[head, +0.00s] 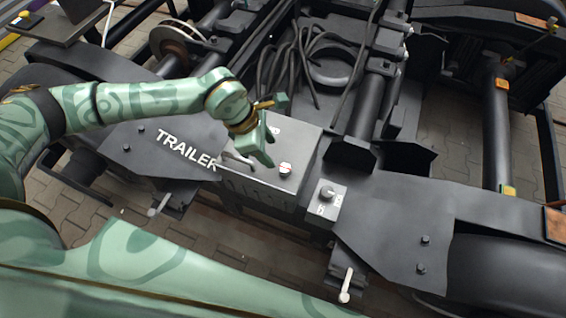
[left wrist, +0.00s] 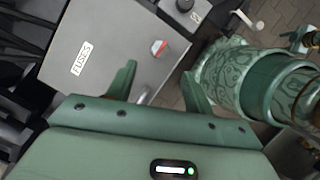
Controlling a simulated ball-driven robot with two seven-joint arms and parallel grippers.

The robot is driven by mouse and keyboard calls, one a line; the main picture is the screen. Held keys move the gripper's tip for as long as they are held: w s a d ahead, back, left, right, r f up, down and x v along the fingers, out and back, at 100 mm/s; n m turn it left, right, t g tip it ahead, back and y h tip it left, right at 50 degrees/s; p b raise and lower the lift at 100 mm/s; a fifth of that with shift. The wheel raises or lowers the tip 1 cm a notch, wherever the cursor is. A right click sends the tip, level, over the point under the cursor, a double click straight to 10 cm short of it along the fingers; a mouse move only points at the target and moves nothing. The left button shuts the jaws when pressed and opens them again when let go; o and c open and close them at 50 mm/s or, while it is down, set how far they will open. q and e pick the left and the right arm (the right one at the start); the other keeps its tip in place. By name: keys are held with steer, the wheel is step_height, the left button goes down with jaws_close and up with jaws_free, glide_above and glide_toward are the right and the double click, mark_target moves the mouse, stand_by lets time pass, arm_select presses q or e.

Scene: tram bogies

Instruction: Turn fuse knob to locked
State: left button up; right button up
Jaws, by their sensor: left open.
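The grey fuse box (head: 300,135) sits in the middle of the dark bogie frame; its FUSES label reads in the left wrist view (left wrist: 82,58). A small red and white round knob (head: 285,168) is on its top face, also seen in the left wrist view (left wrist: 158,47). A separate small grey plate right of the box carries a black knob (head: 327,192) with letter marks too small to read. My left gripper (head: 262,140) is open above the box, left of the red and white knob and apart from it. My right gripper is not seen.
A silver handle (head: 237,160) is at the box's left edge, close to my left gripper. Black cables (head: 310,50) lie behind the box. A white-tipped lever (head: 346,285) sticks out at the front. The dark plate marked TRAILER (head: 186,150) is at left.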

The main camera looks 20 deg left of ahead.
mark_target(284, 168)
arm_select(q)
steer(key=b+x, duration=0.2)
steer(key=x, duration=0.7)
steer(key=shift+b, duration=0.4)
steer(key=c, duration=1)
